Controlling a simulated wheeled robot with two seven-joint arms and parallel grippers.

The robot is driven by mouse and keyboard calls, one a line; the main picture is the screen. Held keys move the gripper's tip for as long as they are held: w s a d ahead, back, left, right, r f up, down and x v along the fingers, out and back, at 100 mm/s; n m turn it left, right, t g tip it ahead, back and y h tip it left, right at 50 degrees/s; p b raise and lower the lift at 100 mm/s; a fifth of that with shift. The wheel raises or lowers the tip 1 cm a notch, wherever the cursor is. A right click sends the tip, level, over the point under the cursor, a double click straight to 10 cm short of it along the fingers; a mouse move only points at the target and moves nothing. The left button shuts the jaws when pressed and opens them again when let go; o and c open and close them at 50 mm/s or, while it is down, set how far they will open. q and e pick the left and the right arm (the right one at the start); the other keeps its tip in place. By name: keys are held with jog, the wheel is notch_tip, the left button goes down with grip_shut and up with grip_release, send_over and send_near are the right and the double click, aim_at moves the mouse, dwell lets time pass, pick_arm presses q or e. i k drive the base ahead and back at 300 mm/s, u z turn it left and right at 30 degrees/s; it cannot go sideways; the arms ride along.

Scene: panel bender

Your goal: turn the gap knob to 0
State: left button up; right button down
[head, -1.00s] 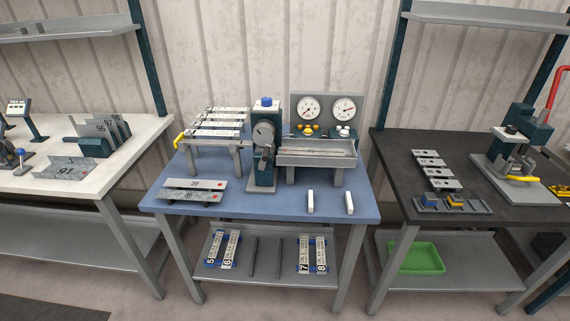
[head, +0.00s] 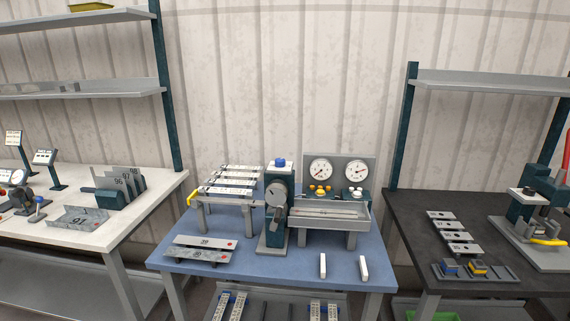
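The panel bender (head: 267,237) stands on the blue table, a dark green column with a round grey disc and lever on its front and a blue cap (head: 281,162) on top. To its right, a grey panel (head: 338,163) carries a left dial (head: 320,168) and a right dial (head: 356,170). Small yellow-orange parts (head: 319,191) sit below the left dial and white parts with dark tops (head: 354,193) below the right one. I cannot tell which part is the gap knob or read its setting. Neither of my grippers is in view.
A grey tray (head: 330,219) stands before the dial panel. Strips lie on a rack (head: 229,189) at left and on the blue tabletop (head: 300,275). Two white blocks (head: 323,265) are at the front right. White and black benches flank the table.

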aim_at(280, 162)
jog(key=u, duration=2.35)
jog(key=i, duration=2.1)
jog(key=z, duration=3.6)
